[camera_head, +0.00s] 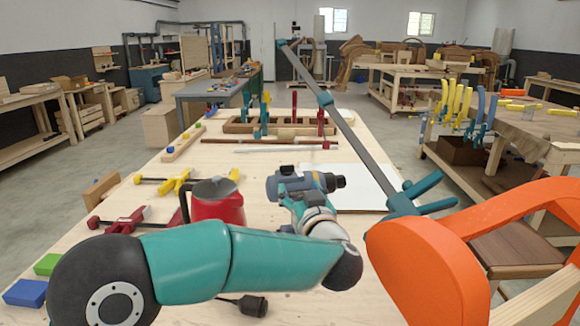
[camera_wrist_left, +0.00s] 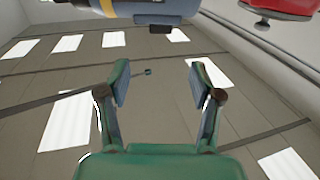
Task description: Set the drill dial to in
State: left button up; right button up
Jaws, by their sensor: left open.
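In the left wrist view a slate-blue tool body (camera_wrist_left: 165,10) with a yellow band and a dark end crosses the top edge, partly cut off; it looks like the drill. Its dial and any setting on it cannot be made out. My left gripper (camera_wrist_left: 162,85) is open, its two fingers apart with nothing between them, and the tool lies beyond the fingertips. In the head view my teal left arm reaches in over the bench, and its wrist area is hard to tell apart from the drill. My right gripper is not seen.
A red kettle (camera_head: 218,208) stands close left of my left wrist. A long bar clamp (camera_head: 360,135) rises at the right. The pale wooden bench (camera_head: 190,245) also holds red and yellow clamps. A white sheet (camera_head: 365,190) lies behind my wrist.

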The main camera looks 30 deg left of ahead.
aim_at(288, 167)
pick_arm(q)
jog(key=p+x, duration=0.2)
jog(key=x, duration=1)
jog(key=shift+f, duration=0.1)
